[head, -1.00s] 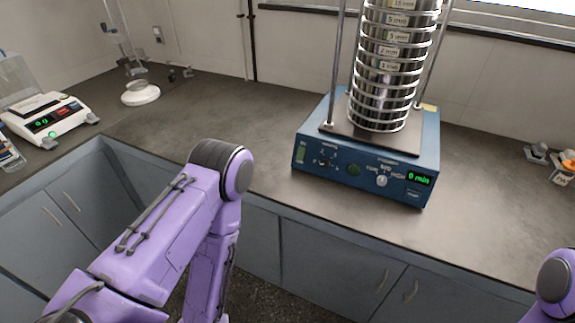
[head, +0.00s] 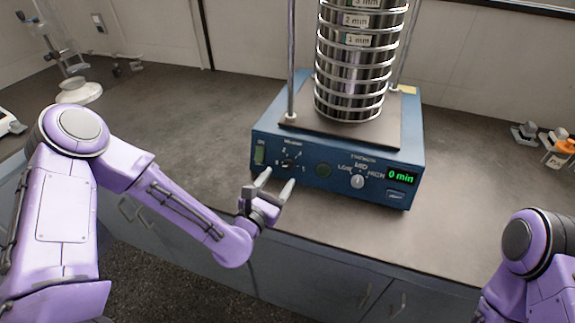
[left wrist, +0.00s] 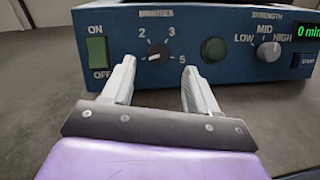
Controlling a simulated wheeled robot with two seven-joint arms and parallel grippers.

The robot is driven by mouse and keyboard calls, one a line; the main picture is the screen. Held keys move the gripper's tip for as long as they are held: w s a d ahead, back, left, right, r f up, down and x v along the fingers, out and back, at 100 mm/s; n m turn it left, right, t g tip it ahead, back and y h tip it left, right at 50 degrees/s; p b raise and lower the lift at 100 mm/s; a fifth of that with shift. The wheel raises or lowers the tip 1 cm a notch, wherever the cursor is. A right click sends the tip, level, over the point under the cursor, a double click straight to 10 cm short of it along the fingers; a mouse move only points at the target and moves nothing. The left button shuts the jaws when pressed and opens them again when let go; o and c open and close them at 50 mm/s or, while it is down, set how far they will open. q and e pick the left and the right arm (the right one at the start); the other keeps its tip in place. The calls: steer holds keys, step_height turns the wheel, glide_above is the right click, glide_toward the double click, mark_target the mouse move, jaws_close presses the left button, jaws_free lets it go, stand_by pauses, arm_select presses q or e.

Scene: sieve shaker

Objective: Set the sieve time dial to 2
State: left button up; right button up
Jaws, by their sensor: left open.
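The sieve time dial (head: 287,163) is a small black knob under the word MINUTES on the blue front panel of the sieve shaker (head: 330,185). In the left wrist view the dial (left wrist: 158,50) has a 2 at its upper left, a 3 at its upper right and a 5 at its right. Its white mark seems to point to the lower left. The green display (head: 401,177) reads 0 min. My left gripper (head: 277,180) is open and empty in front of the panel, its fingers on either side of the dial's line and apart from it. My right gripper is out of view.
A tall sieve stack (head: 355,70) stands on top.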

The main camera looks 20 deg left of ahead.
mark_target(287, 167)
arm_select(q)
steer(key=w, duration=0.3)
steer(key=w+p, duration=0.1)
steer(key=w, duration=0.1)
steer(key=shift+w+d+f, duration=0.1)
steer(key=shift+d, duration=0.25)
steer(key=shift+s+a, duration=0.1)
steer(key=shift+s, duration=0.1)
steer(key=c, duration=1)
steer(key=shift+c, duration=0.2)
